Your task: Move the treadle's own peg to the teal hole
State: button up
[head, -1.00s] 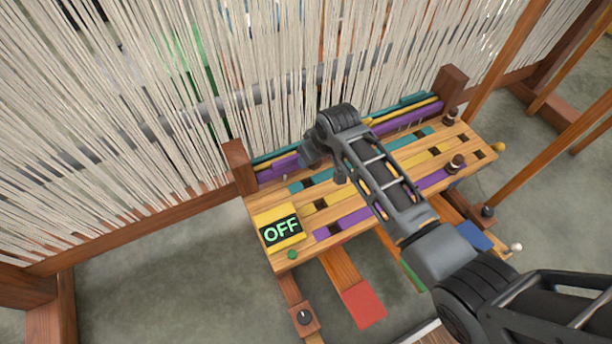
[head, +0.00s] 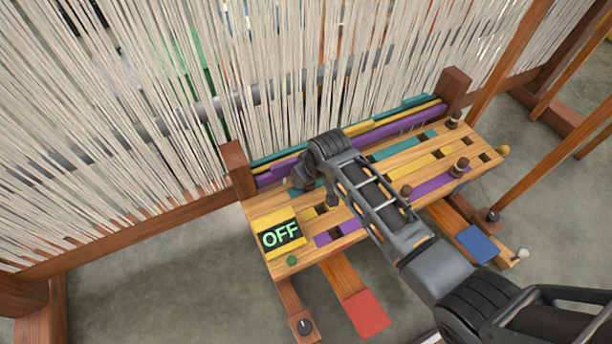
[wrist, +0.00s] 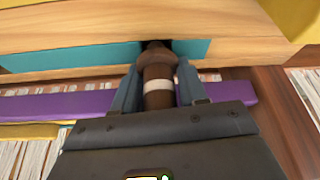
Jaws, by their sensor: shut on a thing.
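My gripper (wrist: 158,92) is shut on a brown peg (wrist: 157,70) with a white band, seen in the wrist view. The peg's far end is at a dark hole (wrist: 182,44) in the teal strip (wrist: 75,56); I cannot tell how deep it sits. In the head view, my gripper is low over the left end of the board's teal row (head: 405,146), and my arm hides the held peg.
Other brown pegs stand in the board: one at the far right (head: 453,119), one on the right (head: 460,166), one in the purple row (head: 406,191). A yellow OFF box (head: 278,234) is at left. White warp threads (head: 280,70) hang close behind. Red (head: 367,314) and blue (head: 476,243) treadle pads lie below.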

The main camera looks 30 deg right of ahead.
jog(key=shift+s+f, duration=0.1)
jog(key=shift+f, duration=0.4)
jog(key=o, duration=1.1)
jog(key=shift+s+f, duration=0.1)
jog(key=shift+f, duration=0.05)
jog(key=shift+a, duration=0.15)
jog(key=shift+a+f, duration=0.1)
jog(key=shift+a, duration=0.05)
jog(key=shift+r, duration=0.4)
jog(key=p+v, duration=0.1)
jog(key=v, duration=0.3)
jog(key=p+v, duration=0.2)
jog(key=v, duration=0.2)
jog(key=p+v, duration=0.2)
jog(key=v, duration=0.3)
jog(key=shift+w+d+r, duration=0.1)
jog(key=shift+w+d, duration=0.2)
jog(key=shift+w, duration=0.05)
